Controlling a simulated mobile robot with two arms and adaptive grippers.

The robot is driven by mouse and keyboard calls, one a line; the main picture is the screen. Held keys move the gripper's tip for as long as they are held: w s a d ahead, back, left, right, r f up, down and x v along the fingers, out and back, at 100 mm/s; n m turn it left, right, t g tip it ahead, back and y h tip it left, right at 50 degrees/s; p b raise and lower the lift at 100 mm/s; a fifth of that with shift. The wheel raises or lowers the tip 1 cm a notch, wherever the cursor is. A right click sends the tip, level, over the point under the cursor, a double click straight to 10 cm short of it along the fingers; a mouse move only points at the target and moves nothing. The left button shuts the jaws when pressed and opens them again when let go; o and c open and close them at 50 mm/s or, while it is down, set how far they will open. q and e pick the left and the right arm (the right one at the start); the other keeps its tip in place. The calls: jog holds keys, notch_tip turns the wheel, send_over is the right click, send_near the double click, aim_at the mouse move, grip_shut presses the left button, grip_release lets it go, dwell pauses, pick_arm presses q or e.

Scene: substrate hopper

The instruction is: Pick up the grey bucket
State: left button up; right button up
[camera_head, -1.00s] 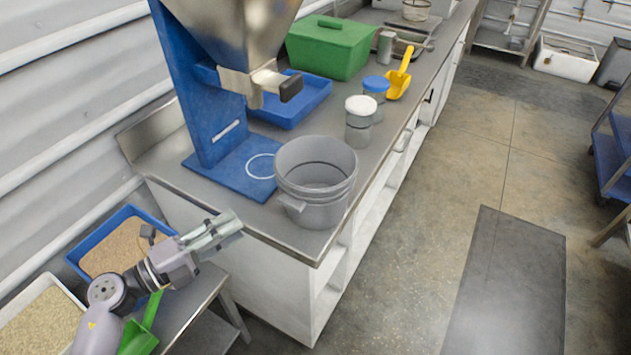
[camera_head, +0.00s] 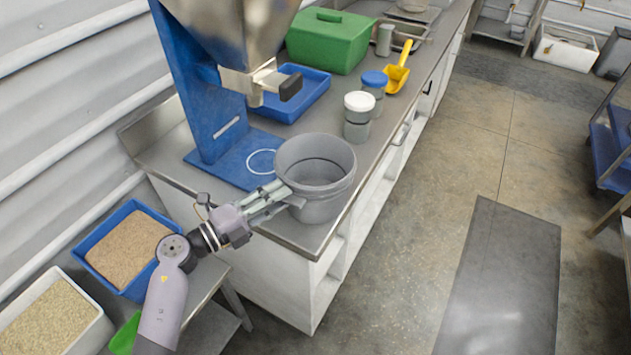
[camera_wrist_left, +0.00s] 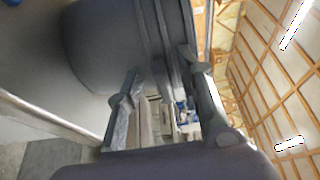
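The grey bucket (camera_head: 326,208) stands upright and open-topped on the steel counter near its front corner. It looks empty inside. My left gripper (camera_head: 289,195) is at the bucket's near left side, by the small lug below the rim. In the left wrist view the fingers of this gripper (camera_wrist_left: 162,64) are spread apart. The bucket (camera_wrist_left: 105,45) fills the upper left there, and its ribbed rim and lug lie between or just beyond the fingertips. I cannot tell whether the fingers touch it. My right gripper is in neither view.
A blue hopper stand (camera_head: 215,125) rises behind the bucket, its metal spout (camera_head: 256,90) overhanging. Jars with a white lid (camera_head: 359,102) and a blue lid (camera_head: 374,79) stand to the right. Blue (camera_head: 137,216) and white (camera_head: 97,330) tubs sit lower left. Floor right is open.

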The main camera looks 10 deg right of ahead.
pick_arm(q)
jog(key=shift+a, duration=0.1)
jog(key=shift+c, duration=0.6)
grip_shut()
